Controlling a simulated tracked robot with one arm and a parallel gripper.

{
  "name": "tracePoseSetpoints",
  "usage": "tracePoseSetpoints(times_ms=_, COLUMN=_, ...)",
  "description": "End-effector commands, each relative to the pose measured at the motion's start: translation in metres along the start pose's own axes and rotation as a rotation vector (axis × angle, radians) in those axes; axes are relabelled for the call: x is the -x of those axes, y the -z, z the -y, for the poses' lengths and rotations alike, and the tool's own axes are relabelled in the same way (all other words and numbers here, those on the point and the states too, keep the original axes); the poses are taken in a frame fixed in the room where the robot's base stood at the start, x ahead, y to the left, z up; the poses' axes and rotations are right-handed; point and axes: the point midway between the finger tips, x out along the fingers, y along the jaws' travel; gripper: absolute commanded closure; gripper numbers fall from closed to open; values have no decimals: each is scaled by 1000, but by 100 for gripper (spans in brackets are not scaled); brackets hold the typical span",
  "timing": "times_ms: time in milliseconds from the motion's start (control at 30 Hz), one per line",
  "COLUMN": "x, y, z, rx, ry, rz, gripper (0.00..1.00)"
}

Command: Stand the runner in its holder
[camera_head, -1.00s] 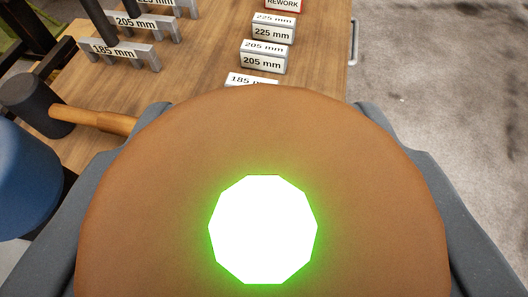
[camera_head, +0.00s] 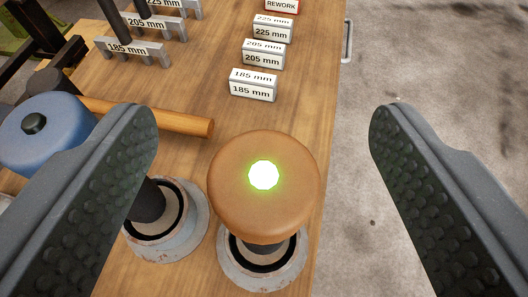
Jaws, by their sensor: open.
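An orange-brown round piece (camera_head: 225,207), probably the runner, has a glowing white-green spot on top. It appears upright over a worn grey ring-shaped base (camera_head: 291,272) near the table's right edge. Its disc hides most of what links it to the base. My gripper (camera_head: 263,122) is open and empty, with one dark ribbed finger on each side of the piece and clear gaps between. A second ring base (camera_head: 190,240) with a dark post stands to its left, partly behind the left finger.
A blue disc with a black knob (camera_head: 34,123) is at left. A wooden-handled mallet (camera_head: 160,115) lies behind. White blocks marked 185 mm (camera_head: 253,86), 205 mm and 225 mm, a REWORK sign and grey racks (camera_head: 130,50) stand farther back. Concrete floor (camera_head: 430,60) is clear at right.

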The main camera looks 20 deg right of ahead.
Motion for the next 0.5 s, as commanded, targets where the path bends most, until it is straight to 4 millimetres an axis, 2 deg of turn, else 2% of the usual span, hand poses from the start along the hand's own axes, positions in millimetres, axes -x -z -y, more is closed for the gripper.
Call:
tracePoseSetpoints(times_ms=200, x=35, y=1, z=-1, rx=-2, ry=-1, rz=-1, gripper=32)
tracePoseSetpoints(times_ms=500, x=71, y=0, z=0, rx=-2, ry=0, rz=0, gripper=32)
